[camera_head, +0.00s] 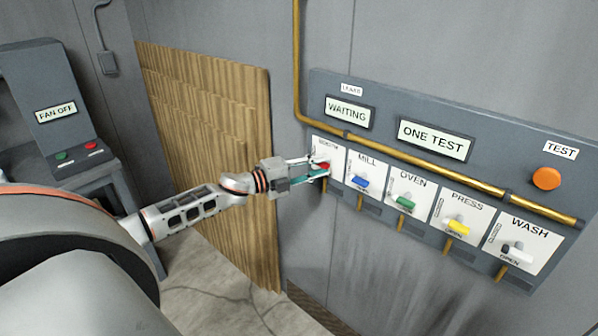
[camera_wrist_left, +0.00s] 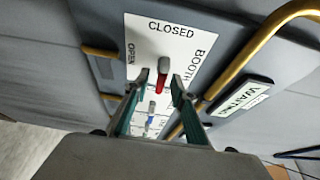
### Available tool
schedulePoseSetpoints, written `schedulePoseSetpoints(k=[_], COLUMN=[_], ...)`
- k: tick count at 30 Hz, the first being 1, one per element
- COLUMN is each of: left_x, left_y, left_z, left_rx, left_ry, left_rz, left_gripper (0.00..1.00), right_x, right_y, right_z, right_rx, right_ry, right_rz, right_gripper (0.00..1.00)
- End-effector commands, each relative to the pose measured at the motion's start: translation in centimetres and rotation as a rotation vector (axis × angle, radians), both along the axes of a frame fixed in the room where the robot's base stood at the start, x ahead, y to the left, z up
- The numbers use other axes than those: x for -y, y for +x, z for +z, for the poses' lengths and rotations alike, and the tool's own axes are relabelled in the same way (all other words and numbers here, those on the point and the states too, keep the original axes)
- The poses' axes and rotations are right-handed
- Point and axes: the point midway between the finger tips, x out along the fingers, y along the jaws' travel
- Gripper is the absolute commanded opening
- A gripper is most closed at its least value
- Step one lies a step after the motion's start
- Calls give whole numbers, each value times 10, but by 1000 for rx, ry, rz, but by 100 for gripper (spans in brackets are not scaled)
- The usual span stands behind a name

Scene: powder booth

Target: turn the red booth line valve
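The red booth line valve (camera_head: 323,167) is the leftmost on the wall panel, on a white plate partly hidden by my gripper. In the left wrist view its red lever (camera_wrist_left: 160,83) hangs from a grey hub, pointing down the picture. The plate (camera_wrist_left: 182,40) reads CLOSED at the top, OPEN at the left and BOOTH at the right. My left gripper (camera_head: 314,168) is at this valve. In the wrist view its green-sided fingers (camera_wrist_left: 161,84) stand apart on either side of the lever, with gaps showing. My right gripper is not in view.
Blue mill (camera_head: 361,182), green oven (camera_head: 405,202), yellow press (camera_head: 457,227) and white wash (camera_head: 516,252) valves run to the right. A brass pipe (camera_head: 430,160) crosses above them. An orange test button (camera_head: 546,178) and a fan console (camera_head: 62,120) flank the scene.

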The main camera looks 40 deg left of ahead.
Motion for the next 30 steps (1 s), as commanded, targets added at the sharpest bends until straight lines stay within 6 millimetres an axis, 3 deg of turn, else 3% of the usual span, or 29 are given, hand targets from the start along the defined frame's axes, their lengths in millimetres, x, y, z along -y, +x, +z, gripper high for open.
schedulePoseSetpoints(k=[18,30], left_x=[-38,-48], left_y=[-77,-96], left_z=[-1,1], left_rx=[-3,0], left_ry=[3,2], left_rz=[-2,-2], left_gripper=[25,25], right_x=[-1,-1], right_y=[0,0], right_z=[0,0], right_rx=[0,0], right_ry=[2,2], right_rz=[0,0], right_gripper=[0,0])
